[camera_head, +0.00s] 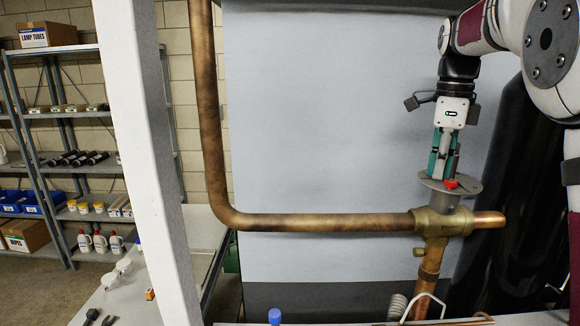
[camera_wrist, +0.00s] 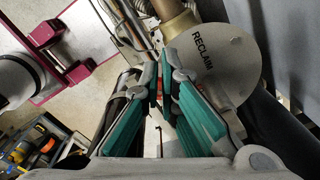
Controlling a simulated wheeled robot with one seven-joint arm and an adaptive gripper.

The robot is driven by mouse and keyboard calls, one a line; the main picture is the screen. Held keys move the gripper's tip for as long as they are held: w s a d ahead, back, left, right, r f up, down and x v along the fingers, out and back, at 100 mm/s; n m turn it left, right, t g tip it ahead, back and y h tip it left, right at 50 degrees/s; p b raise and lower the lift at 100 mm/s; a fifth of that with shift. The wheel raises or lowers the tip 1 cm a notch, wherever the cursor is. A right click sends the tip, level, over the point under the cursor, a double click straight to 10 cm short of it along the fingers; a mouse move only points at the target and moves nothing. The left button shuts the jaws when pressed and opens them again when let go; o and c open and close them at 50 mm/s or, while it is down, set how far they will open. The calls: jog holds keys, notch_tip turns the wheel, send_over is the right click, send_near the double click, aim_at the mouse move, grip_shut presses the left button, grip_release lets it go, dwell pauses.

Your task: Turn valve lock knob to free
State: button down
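A brass valve (camera_head: 437,221) sits on the copper pipework at the right of the head view. On top of it is a round grey plate (camera_head: 468,187), marked RECLAIM in the wrist view (camera_wrist: 222,62). A small red knob (camera_head: 451,184) shows at the plate's front side. A bit of red also shows between my fingers in the wrist view (camera_wrist: 168,102). My gripper (camera_head: 444,176) points down over the plate, its green-padded fingers close together with a narrow gap. The fingertips (camera_wrist: 161,72) are right at the knob. Whether they grip it is hidden.
A long copper pipe (camera_head: 320,222) runs left from the valve and turns up. A white post (camera_head: 150,150) stands at the left, with loaded shelves (camera_head: 75,131) behind. A dark cylinder (camera_head: 512,190) is close right of the valve. The pale panel (camera_head: 320,110) behind is bare.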

jog(key=shift+s+f, duration=0.15)
jog(key=shift+f, duration=0.5)
notch_tip(320, 180, up, 6)
jog(key=b, duration=0.1)
jog(key=shift+w+a+r, duration=0.2)
jog(key=shift+a+r, duration=0.05)
dwell(0.4)
